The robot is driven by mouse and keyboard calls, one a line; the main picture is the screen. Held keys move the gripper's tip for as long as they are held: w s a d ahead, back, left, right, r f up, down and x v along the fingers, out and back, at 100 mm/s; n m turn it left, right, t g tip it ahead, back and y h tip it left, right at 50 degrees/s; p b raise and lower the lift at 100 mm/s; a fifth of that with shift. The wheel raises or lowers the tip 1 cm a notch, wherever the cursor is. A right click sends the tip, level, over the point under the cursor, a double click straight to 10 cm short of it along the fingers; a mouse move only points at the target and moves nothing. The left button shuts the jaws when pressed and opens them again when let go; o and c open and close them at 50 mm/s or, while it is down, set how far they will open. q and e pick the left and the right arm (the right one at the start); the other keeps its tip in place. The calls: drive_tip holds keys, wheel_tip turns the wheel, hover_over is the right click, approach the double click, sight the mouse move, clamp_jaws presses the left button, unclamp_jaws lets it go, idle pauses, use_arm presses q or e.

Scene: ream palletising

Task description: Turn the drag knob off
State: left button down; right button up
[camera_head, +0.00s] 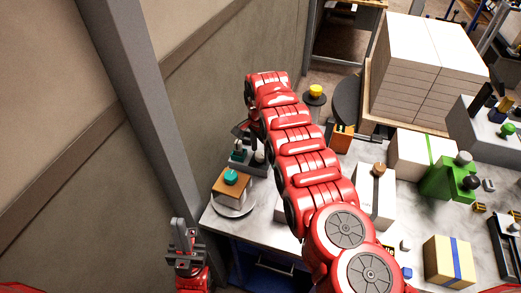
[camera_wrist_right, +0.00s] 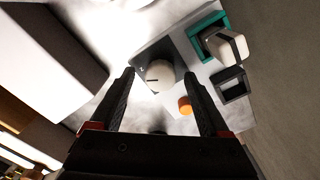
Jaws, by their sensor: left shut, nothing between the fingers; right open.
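A pale round knob (camera_wrist_right: 160,76) with a dark pointer line sits on a dark square plate on a grey control box (camera_wrist_right: 182,70). I read no label, so I cannot tell for sure that it is the drag knob. My right gripper (camera_wrist_right: 159,74) is open, its two black fingers to either side of the knob in the picture; I see no clear contact. In the head view the control box (camera_head: 259,167) is partly hidden by my right arm, and the knob cannot be made out. My left gripper (camera_head: 183,227) is shut and empty, low at the left, away from the box.
The box also carries an orange button (camera_wrist_right: 185,105) and a white switch in a teal frame (camera_wrist_right: 225,45). A teal-topped brown block (camera_head: 231,188) stands near the table's left corner. A grey post (camera_head: 145,100) rises beside the table. Stacked reams (camera_head: 415,75) stand behind.

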drive_tip(key=shift+f, duration=0.1)
clamp_jaws()
idle(0.3)
